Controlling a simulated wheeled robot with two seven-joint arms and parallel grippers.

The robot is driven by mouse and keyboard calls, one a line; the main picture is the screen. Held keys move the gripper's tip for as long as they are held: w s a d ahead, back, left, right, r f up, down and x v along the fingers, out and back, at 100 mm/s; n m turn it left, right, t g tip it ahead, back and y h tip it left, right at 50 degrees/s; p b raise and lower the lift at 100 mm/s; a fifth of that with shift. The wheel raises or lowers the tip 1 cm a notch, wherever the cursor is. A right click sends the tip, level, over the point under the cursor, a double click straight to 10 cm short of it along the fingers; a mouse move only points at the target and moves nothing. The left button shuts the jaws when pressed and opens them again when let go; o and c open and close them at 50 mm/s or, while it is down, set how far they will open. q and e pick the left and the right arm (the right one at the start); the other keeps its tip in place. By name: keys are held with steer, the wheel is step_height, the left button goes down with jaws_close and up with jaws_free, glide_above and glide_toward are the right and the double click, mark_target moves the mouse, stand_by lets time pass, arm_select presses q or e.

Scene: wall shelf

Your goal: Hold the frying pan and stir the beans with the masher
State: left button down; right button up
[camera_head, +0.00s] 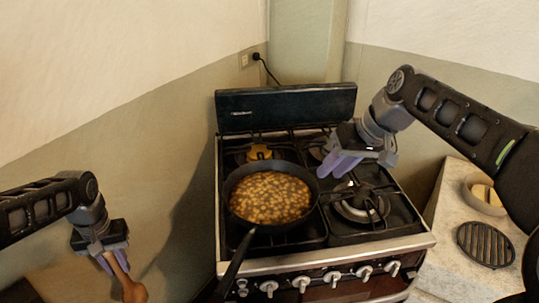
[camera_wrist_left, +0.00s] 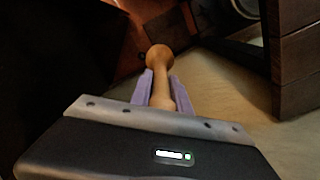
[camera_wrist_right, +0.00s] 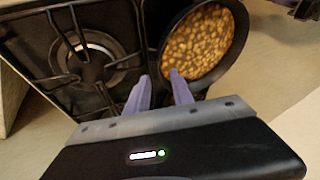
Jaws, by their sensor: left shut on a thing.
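The dark frying pan (camera_head: 234,190) sits on the left side of the stove, its handle (camera_head: 234,268) pointing to the front. Brown beans (camera_head: 270,198) fill it; pan (camera_wrist_right: 244,40) and beans (camera_wrist_right: 205,45) also show in the right wrist view. My left gripper (camera_head: 112,262) is shut on the wooden masher (camera_head: 132,290), low at the left and away from the stove. The masher (camera_wrist_left: 159,57) points away from the gripper in the left wrist view. My right gripper (camera_head: 336,165) is open just right of the pan; in its wrist view the fingers (camera_wrist_right: 160,85) appear either side of the rim, contact unclear.
The black gas stove (camera_head: 375,228) has a bare burner (camera_head: 360,202) right of the pan and knobs along its front. A counter (camera_head: 452,225) at the right holds a bowl (camera_head: 484,195) and a round slatted trivet (camera_head: 486,244). A wall stands behind.

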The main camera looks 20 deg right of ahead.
mark_target(316, 185)
steer(key=x, duration=0.8)
steer(key=shift+f, duration=0.15)
steer(key=shift+c, duration=0.6)
jaws_close()
stand_by(1.5)
